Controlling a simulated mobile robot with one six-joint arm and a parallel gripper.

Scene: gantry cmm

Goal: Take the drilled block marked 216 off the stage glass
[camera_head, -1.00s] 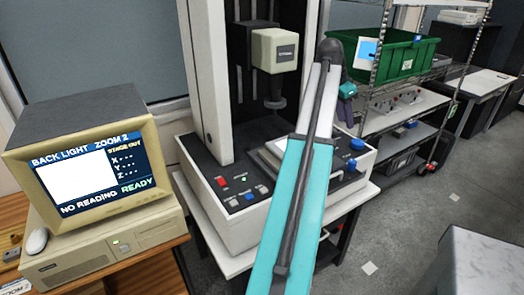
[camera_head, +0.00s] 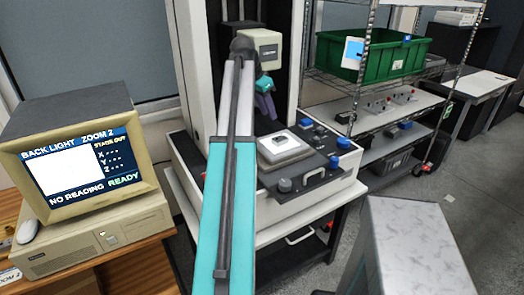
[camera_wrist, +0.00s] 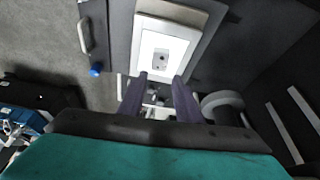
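A small grey block (camera_head: 281,139) lies on the pale stage glass (camera_head: 287,154) of the measuring machine. In the wrist view the block (camera_wrist: 161,57) shows dark holes and sits on the bright stage glass (camera_wrist: 148,71); no number is legible. My gripper (camera_head: 266,102) is above and left of the stage in the head view, in front of the machine's column. In the wrist view my gripper (camera_wrist: 158,84) has its two dark fingers apart with nothing held between them. The block is beyond the fingertips, and I see no contact.
The machine's optical head (camera_head: 265,50) hangs close behind my gripper. A monitor (camera_head: 79,165) at left reads "STAGE OUT" and "NO READING READY". A wire shelf with a green bin (camera_head: 408,58) and a grey cabinet (camera_head: 415,240) are right.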

